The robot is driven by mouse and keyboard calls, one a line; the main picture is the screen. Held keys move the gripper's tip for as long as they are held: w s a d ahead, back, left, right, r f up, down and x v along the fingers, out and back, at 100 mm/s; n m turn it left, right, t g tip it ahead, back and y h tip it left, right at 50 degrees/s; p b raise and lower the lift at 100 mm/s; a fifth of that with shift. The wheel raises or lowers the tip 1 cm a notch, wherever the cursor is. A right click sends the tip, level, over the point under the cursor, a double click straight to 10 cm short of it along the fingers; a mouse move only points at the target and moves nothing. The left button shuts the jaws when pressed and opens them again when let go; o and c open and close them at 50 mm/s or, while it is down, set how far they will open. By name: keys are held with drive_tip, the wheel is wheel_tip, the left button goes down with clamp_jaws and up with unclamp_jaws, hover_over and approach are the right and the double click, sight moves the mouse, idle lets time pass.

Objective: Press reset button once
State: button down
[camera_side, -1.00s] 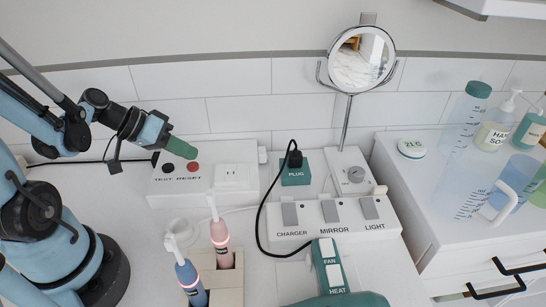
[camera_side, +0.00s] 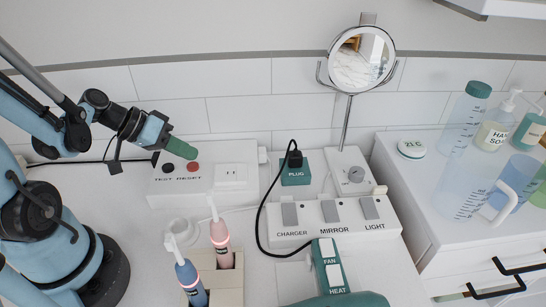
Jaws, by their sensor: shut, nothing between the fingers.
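The white outlet box (camera_side: 205,202) stands against the tiled wall. A dark red button (camera_side: 193,167) sits on its top face above the printed word RESET. A black button (camera_side: 168,168) is to its left, above the word TEST. My gripper (camera_side: 190,153) comes in from the left with its green fingers shut and empty. The fingertips are close above and behind the red button in the picture. The red button stays visible, and I see no clear contact.
A white socket (camera_side: 232,176) is on the box's right part. A toothbrush holder (camera_side: 218,275) with a blue and a pink toothbrush stands in front. A black cord runs from a green plug block (camera_side: 295,176). A switch strip (camera_side: 331,218) and hair dryer (camera_side: 330,266) lie to the right.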

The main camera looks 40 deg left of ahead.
sight(188, 166)
drive_tip(key=shift+f, duration=0.1)
drive_tip(key=shift+f, duration=0.25)
drive_tip(key=shift+f, duration=0.4)
idle(0.6)
idle(0.3)
drive_tip(key=shift+r, duration=0.85)
drive_tip(key=shift+r, duration=0.1)
drive_tip(key=shift+r, duration=2.4)
